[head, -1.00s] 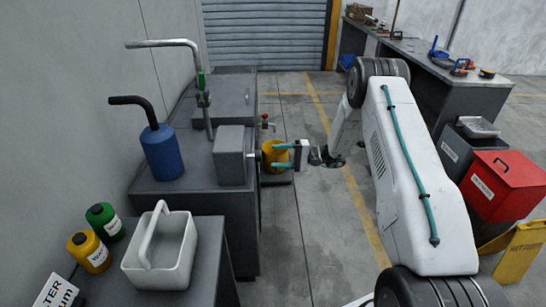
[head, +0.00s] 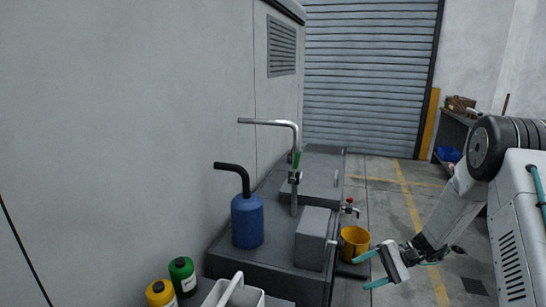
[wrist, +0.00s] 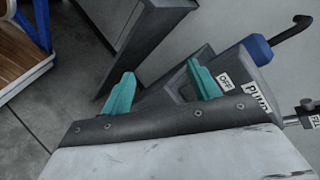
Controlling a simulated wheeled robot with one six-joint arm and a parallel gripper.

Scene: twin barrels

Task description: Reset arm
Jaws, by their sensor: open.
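My gripper (head: 369,273) is open and empty in the head view, at the lower right, with its teal fingers pointing left. It is in front of and to the right of the grey box on the bench, apart from it. My white arm reaches in from the right edge. In the wrist view the two teal fingers of my gripper (wrist: 162,88) stand apart with nothing between them. Beyond them is a grey box with labels that read "OFF" and "PUMP" in part (wrist: 226,82).
A dark bench (head: 255,260) along the left wall carries a blue canister (head: 247,222), a bent metal pipe (head: 296,150) and the grey box (head: 313,238). A yellow bucket (head: 354,243) stands beyond my gripper. Floor towards the shutter is clear.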

